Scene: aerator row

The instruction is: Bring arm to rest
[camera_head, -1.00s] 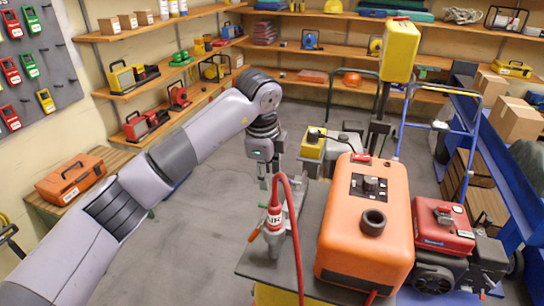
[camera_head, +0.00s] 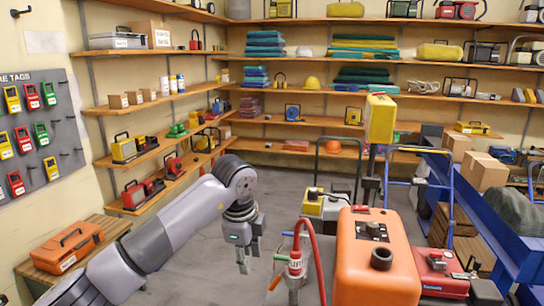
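My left arm (camera_head: 175,235) comes in from the lower left and bends down at its elbow. My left gripper (camera_head: 247,264) hangs pointing down over bare floor, left of the orange machine (camera_head: 372,262). Its fingers look apart, with nothing seen between them. My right arm and gripper do not show.
An orange toolbox (camera_head: 66,248) sits on a wooden bench at the left. A yellow box on a post (camera_head: 380,118) rises behind the orange machine. A red engine unit (camera_head: 440,272) and blue cart (camera_head: 500,225) stand right. Stocked shelves line the walls.

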